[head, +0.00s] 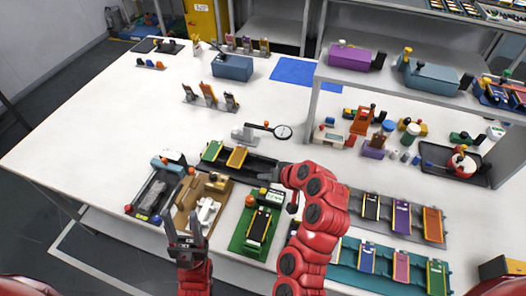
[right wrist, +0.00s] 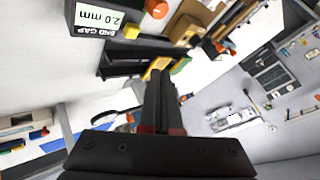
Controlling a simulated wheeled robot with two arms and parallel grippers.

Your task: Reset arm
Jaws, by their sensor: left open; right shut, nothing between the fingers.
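My left gripper (head: 183,222) is open and empty, its two dark fingers pointing away from me at the front of the white table, beside the cardboard-coloured tray. My red right arm rises from the bottom middle of the head view and bends left over the table. Its gripper (head: 268,178) is hard to make out there, partly hidden by the arm's own links. In the right wrist view the right gripper's fingers (right wrist: 158,100) are together with nothing between them. A green fixture (head: 243,245) lies just below the right gripper in the head view.
A brown tray (head: 185,222) and a dark tray (head: 143,212) lie near the left gripper. A black rack (head: 262,168) with coloured pieces and a dial gauge (head: 282,132) lie behind. A grey shelf (head: 385,88) stands at right. The table's left part (head: 85,150) is clear.

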